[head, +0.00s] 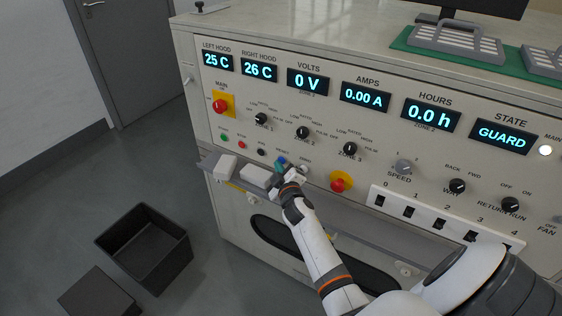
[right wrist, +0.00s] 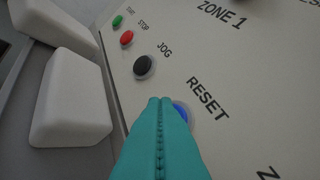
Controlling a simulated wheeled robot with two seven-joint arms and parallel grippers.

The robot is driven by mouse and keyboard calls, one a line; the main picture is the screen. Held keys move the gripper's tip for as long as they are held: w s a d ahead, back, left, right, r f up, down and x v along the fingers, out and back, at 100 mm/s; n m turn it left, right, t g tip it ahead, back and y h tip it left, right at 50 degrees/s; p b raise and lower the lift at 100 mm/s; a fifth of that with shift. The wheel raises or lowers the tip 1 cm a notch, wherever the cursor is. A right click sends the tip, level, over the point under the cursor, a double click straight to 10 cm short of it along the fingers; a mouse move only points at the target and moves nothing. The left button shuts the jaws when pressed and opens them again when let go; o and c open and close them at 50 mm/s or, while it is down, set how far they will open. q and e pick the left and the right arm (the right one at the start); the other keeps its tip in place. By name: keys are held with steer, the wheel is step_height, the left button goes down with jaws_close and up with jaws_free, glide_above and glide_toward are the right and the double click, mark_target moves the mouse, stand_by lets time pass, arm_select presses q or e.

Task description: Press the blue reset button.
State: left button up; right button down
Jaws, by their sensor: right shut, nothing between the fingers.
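The blue reset button (right wrist: 181,112) sits on the pale panel beside the printed word RESET. In the right wrist view the teal fingers of my right gripper (right wrist: 160,101) are shut and empty, and they cover much of the button. The fingertips are at or just in front of its left edge; I cannot tell whether they touch it. In the head view my right gripper (head: 282,161) is at the panel below the RESET label and largely hides the button. My left gripper is not in view.
Left of the reset button are a black JOG button (right wrist: 144,66), a red STOP button (right wrist: 127,37) and a green button (right wrist: 118,21). White blocks (head: 255,177) stand on the ledge below. A red emergency knob (head: 341,182) is to the right. A dark bin (head: 183,232) is on the floor.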

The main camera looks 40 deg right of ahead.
steer(key=shift+w+d, duration=0.15)
steer(key=shift+d, duration=0.25)
stand_by(0.6)
steer(key=shift+a, duration=0.2)
steer(key=shift+s+a, duration=0.35)
steer(key=shift+a, duration=0.25)
steer(key=a, duration=0.1)
steer(key=s+a, duration=0.1)
steer(key=a, duration=0.1)
steer(key=s+a, duration=0.1)
steer(key=shift+a, duration=0.3)
stand_by(0.8)
